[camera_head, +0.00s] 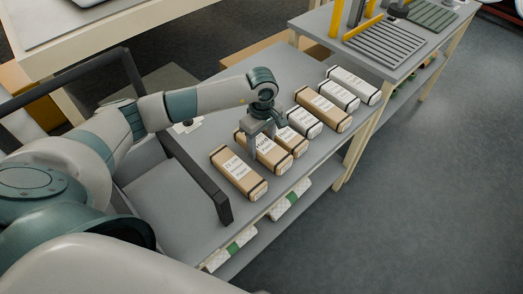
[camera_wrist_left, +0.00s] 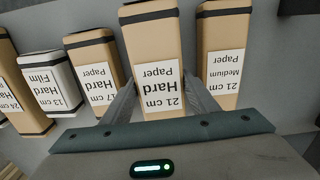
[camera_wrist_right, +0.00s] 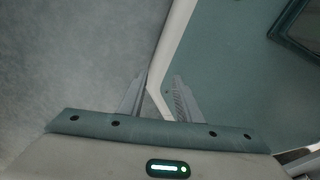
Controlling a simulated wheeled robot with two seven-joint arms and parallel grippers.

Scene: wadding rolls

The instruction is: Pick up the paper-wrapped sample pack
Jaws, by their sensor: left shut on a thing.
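A brown paper-wrapped pack labelled "21 cm Hard Paper" (camera_head: 268,156) lies in a row on the grey table. In the left wrist view this pack (camera_wrist_left: 152,45) is between the two fingers. My left gripper (camera_head: 262,130) reaches down from above and is shut on it. The pack appears to be still at the level of its neighbours. A "21 cm Medium Paper" pack (camera_head: 238,173) lies to its left, and a "17 cm Hard Paper" pack (camera_head: 293,142) close to its right. My right gripper (camera_wrist_right: 160,85) is empty, its fingers apart.
A white "13 cm Hard Film" pack (camera_wrist_left: 48,82) and several more brown and white packs (camera_head: 323,108) continue the row to the right. White-and-green packs (camera_head: 290,200) lie on a lower shelf. Another table (camera_head: 425,45) with yellow posts stands at the upper right. The grey floor (camera_head: 440,200) is clear.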

